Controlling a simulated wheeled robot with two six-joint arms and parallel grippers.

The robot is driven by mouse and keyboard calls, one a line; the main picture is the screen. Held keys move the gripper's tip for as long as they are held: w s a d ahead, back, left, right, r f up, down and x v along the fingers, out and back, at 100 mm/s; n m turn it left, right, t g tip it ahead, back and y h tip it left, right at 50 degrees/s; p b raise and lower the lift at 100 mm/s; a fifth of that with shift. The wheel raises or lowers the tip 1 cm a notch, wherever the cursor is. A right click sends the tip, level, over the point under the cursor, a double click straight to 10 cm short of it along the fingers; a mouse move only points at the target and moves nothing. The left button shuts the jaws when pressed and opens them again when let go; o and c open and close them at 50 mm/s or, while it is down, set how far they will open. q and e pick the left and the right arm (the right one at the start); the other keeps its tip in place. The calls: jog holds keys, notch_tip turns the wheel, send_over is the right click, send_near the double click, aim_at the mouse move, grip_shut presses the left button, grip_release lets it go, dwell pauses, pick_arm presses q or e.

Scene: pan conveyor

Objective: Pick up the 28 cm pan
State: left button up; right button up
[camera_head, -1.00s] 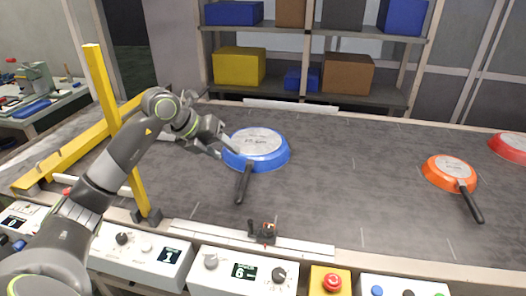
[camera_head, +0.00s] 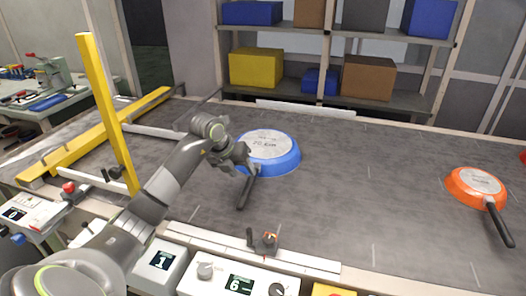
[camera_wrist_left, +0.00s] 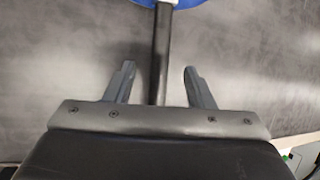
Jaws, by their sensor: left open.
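A blue pan (camera_head: 271,150) lies upside down on the grey conveyor, its pale base facing up with print too small to read surely. Its black handle (camera_head: 250,186) points toward the front. My left gripper (camera_head: 247,172) is at the handle, near where it joins the pan. In the left wrist view the open jaws (camera_wrist_left: 158,82) have one finger on each side of the black handle (camera_wrist_left: 160,50), with gaps on both sides. The pan's blue edge (camera_wrist_left: 190,3) shows at the top there. My right gripper is not in view.
An orange pan (camera_head: 475,183) lies farther right on the conveyor (camera_head: 350,200). A yellow post (camera_head: 107,115) and yellow rail (camera_head: 95,138) stand at left. A small fixture (camera_head: 264,241) and control boxes (camera_head: 235,280) line the front edge.

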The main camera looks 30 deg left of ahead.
aim_at(249, 181)
pick_arm(q)
jog(key=shift+p+x, duration=0.45)
jog(key=shift+x, duration=2.5)
jog(key=shift+s+d, duration=0.1)
jog(key=shift+s, duration=0.05)
grip_shut()
jog(key=shift+r, duration=0.2)
